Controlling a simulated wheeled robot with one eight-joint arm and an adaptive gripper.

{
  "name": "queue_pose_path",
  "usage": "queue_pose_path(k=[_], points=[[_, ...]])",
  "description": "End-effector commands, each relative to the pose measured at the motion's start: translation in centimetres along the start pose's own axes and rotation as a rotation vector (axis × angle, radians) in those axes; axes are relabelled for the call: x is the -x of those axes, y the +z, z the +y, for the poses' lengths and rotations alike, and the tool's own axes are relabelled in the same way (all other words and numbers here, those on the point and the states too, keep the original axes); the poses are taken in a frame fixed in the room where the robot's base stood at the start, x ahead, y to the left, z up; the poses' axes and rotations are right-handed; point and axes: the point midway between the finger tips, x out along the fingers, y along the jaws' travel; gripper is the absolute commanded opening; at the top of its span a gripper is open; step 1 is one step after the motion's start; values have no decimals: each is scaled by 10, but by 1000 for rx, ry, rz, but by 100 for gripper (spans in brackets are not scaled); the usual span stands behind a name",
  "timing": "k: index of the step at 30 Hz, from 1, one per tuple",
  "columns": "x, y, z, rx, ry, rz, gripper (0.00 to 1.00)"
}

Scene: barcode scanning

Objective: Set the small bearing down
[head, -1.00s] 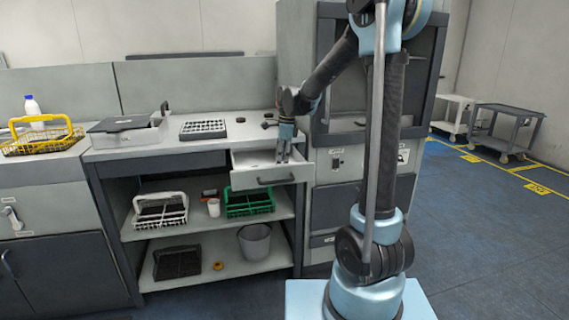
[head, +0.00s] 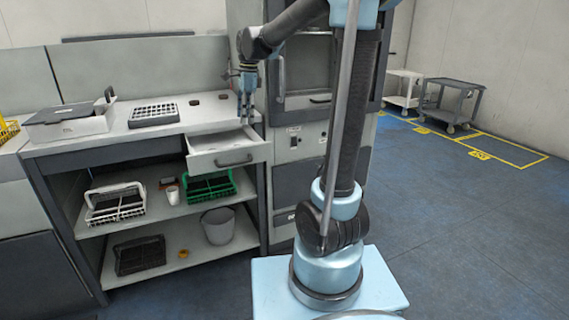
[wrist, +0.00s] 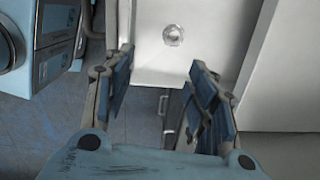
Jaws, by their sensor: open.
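The small bearing (wrist: 173,35) is a grey metal ring lying on the white floor of the open drawer (wrist: 148,75) in the wrist view. My gripper (wrist: 163,58) is open with nothing between its blue-padded fingers. The bearing lies ahead of the fingertips, apart from them. In the head view my gripper (head: 243,118) hangs above the back right of the pulled-out drawer (head: 232,158). The bearing cannot be made out there.
On the worktop stand a grey box (head: 70,122) and a dark slotted tray (head: 154,114). A white basket (head: 115,206), a green basket (head: 210,186) and a grey bucket (head: 218,228) are on the shelves below. The tall cabinet (head: 300,165) stands close right of the drawer.

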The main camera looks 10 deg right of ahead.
Motion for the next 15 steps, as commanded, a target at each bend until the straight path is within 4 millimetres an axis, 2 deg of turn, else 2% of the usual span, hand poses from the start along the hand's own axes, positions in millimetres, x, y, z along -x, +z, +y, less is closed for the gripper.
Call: queue_pose_path(k=[1, 8, 15], points=[[0, -9, 14, 40, -7, 4, 52], [-7, -48, 83, 313, -40, 31, 52], [-28, -83, 153, 600, -64, 74, 52]])
